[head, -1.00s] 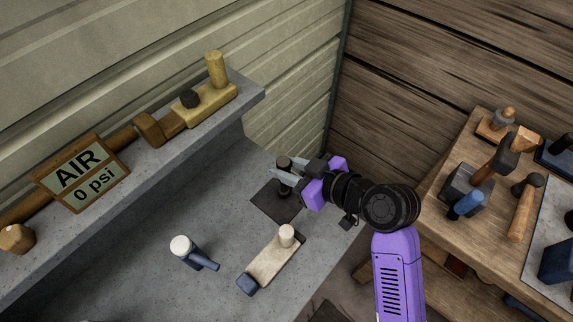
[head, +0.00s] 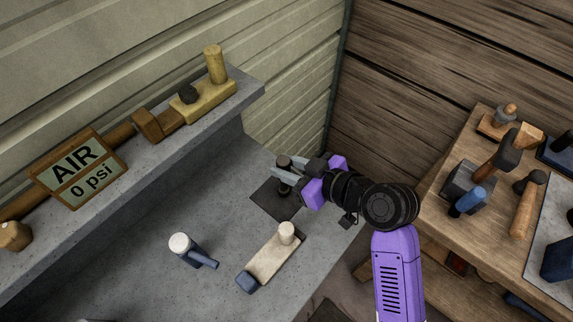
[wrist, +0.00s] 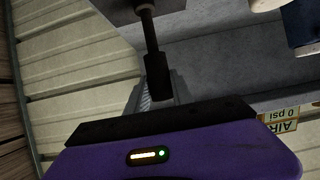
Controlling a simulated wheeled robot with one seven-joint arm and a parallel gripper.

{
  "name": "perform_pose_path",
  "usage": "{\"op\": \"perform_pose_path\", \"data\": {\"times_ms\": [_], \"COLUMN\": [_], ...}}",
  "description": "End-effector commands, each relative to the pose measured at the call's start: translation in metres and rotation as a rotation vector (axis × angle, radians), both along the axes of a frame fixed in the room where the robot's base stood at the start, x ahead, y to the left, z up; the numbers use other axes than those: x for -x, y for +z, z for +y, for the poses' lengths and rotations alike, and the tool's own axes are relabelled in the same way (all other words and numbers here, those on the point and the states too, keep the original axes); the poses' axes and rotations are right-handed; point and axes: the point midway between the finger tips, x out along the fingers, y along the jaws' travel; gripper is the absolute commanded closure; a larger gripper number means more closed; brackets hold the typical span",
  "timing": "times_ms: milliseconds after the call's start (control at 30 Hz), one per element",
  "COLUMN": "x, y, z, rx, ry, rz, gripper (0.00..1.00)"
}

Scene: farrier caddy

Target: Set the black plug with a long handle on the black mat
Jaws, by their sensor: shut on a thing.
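The black plug with a long handle (head: 284,189) is upright over the black mat (head: 268,204), at the far end of the grey counter. My gripper (head: 284,176) is shut on the plug's handle, which stands out above the fingers. In the wrist view the dark handle (wrist: 157,76) and its thinner stem lead to the mat (wrist: 122,9) at the top edge. The plug's foot appears to be over the mat, but I cannot tell whether it touches. My fingers hide part of the handle.
A ledge behind holds an AIR sign (head: 78,170) and a yellow block (head: 205,100). A wooden bench (head: 432,203) with tools is at right.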

Motion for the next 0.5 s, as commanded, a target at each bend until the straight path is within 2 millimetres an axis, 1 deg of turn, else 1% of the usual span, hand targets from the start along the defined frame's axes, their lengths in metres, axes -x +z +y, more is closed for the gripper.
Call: {"op": "perform_pose_path", "data": {"times_ms": [233, 267, 300, 367, 500], "x": [-0.0001, -0.0001, -0.0001, 0.0, 0.0], "y": [-0.0038, -0.003, -0.0028, -0.0028, -0.003], "z": [0.0001, 0.0, 0.0, 0.0, 0.0001], "rx": [-0.001, -0.001, -0.001, -0.001, 0.0], "ry": [0.0, 0.0, 0.0, 0.0, 0.0], "rz": [-0.001, -0.001, -0.001, -0.001, 0.0], "gripper": [1.0, 0.66, 0.58, 0.47, 0.47]}}
